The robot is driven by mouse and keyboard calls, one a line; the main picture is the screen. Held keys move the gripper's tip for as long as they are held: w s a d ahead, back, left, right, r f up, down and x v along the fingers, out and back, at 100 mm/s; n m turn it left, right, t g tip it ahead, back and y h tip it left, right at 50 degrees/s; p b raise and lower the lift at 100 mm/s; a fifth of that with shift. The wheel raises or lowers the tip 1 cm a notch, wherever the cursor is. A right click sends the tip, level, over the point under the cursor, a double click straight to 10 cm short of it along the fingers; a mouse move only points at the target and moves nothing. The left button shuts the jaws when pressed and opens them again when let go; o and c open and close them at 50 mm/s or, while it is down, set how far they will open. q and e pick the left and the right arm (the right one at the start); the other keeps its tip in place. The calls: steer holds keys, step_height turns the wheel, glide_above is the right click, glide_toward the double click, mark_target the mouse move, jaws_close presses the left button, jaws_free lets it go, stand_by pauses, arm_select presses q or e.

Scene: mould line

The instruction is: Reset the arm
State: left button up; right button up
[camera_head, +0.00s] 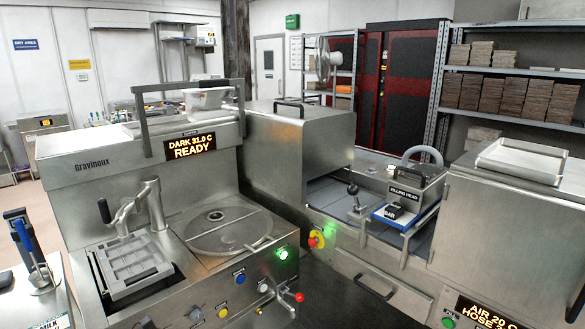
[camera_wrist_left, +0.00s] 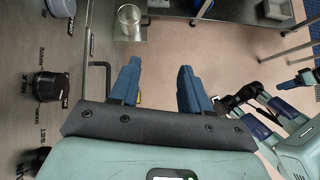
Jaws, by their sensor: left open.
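My left gripper (camera_wrist_left: 158,75) shows in the left wrist view. Its two blue fingers stand well apart with nothing between them. Open space and a brown floor lie behind the fingers. Neither gripper can be made out in the head view.
A clear glass vessel (camera_wrist_left: 130,18) stands on a metal ledge beyond the left finger. The head view shows a tempering machine (camera_head: 215,185), a cooling tunnel (camera_head: 298,150) and a filling head (camera_head: 408,188).

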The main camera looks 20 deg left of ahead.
arm_select(q)
steer(key=s+d+f+m+g+y+p, duration=0.1)
steer(key=s+d+f+m+g, duration=0.25)
steer(key=d+f, duration=0.35)
steer(key=s+d+f+m+g+p, duration=0.1)
steer(key=s+d+f+m+g, duration=0.3)
steer(key=f, duration=0.6)
steer(key=s+d+f+m+g+y+p, duration=0.1)
steer(key=s+d+f+m+g, duration=0.1)
steer(key=s+d+f+m, duration=0.5)
arm_select(e)
steer(key=r, duration=0.1)
steer(key=w+r+p, duration=0.1)
steer(key=r, duration=0.1)
steer(key=w+r, duration=0.1)
steer(key=r, duration=0.1)
steer(key=shift+d+r, duration=0.1)
steer(key=shift+c, duration=1.2)
arm_select(q)
steer(key=s+d+f+m, duration=0.2)
steer(key=d+m, duration=0.3)
steer(key=d, duration=0.3)
steer(key=s+d+f+m, duration=0.2)
steer(key=d+m, duration=0.4)
steer(key=d, duration=0.2)
steer(key=shift+s+d+t+h, duration=0.2)
steer(key=shift+s+t+h, duration=0.05)
steer(key=shift+t+h, duration=0.15)
arm_select(e)
steer(key=shift+w, duration=0.1)
